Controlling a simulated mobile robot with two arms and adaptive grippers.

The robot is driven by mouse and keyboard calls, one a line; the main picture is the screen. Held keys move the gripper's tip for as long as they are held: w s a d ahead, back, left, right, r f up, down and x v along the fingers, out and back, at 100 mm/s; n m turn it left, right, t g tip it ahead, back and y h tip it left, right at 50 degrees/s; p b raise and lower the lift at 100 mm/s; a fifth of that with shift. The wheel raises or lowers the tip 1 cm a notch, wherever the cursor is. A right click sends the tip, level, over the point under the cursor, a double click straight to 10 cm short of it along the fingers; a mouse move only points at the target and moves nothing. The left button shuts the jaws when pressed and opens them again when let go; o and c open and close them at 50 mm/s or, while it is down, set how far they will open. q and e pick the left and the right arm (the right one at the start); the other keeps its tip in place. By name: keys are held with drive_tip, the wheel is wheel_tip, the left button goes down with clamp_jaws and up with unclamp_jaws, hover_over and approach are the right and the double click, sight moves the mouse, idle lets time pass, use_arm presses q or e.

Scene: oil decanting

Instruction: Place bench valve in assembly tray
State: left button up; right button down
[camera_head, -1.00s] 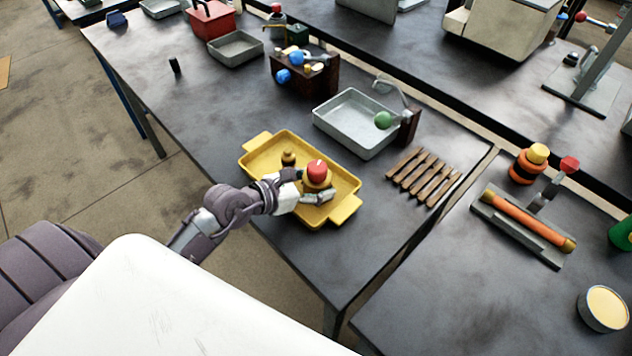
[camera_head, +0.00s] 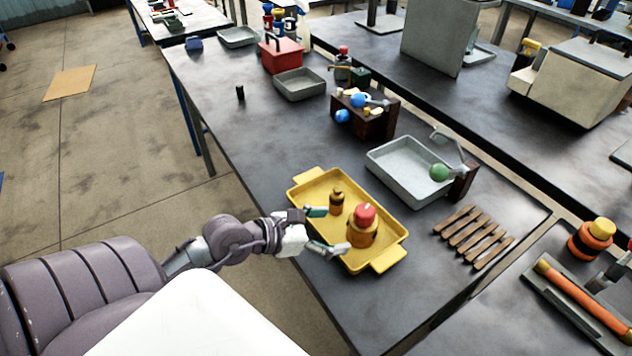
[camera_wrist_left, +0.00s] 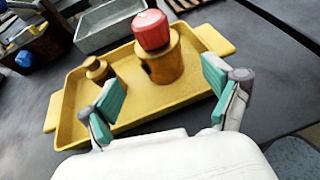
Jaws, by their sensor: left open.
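The bench valve (camera_head: 362,228), a brass-coloured cylinder with a red knob, stands upright in the yellow assembly tray (camera_head: 386,262). A smaller brass fitting (camera_head: 337,202) stands beside it in the tray. My left gripper (camera_head: 322,230) is open and empty over the tray's near side, apart from the valve. In the left wrist view the valve (camera_wrist_left: 160,60) stands beyond my spread green-padded fingers (camera_wrist_left: 160,105), and the small fitting (camera_wrist_left: 97,70) is to its left in the tray (camera_wrist_left: 190,92). My right gripper is not in view.
Wooden slats (camera_head: 473,235) lie to the right. A dark block with blue knobs (camera_head: 365,118) stands farther back. The bench's left part is largely clear.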

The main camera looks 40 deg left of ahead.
use_arm(q)
drive_tip(key=shift+v, duration=2.05)
